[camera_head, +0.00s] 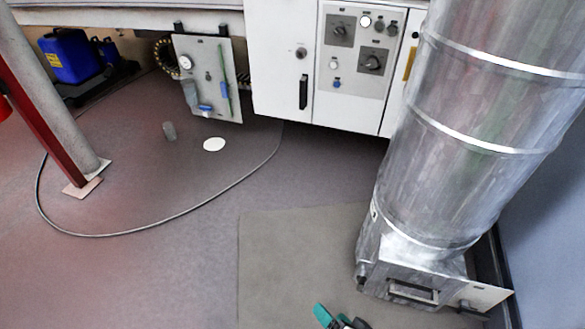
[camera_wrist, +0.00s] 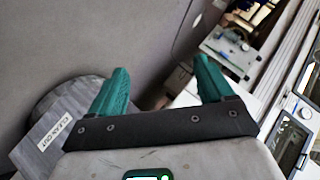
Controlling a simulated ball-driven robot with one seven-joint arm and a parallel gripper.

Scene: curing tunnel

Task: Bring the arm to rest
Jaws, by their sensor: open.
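My gripper (camera_wrist: 160,90) shows in the wrist view with its two teal fingers spread apart and nothing between them. In the head view only a small part of my gripper (camera_head: 336,318) shows at the bottom edge, low over the grey floor mat and left of the metal duct's base. The rest of the arm is out of view.
A large metal duct (camera_head: 470,120) stands at the right. A white control cabinet (camera_head: 285,60) and a gauge panel (camera_head: 208,80) are at the back. A cable (camera_head: 150,228) loops over the floor. A red post (camera_head: 45,130) stands left. The mat (camera_head: 290,260) is mostly clear.

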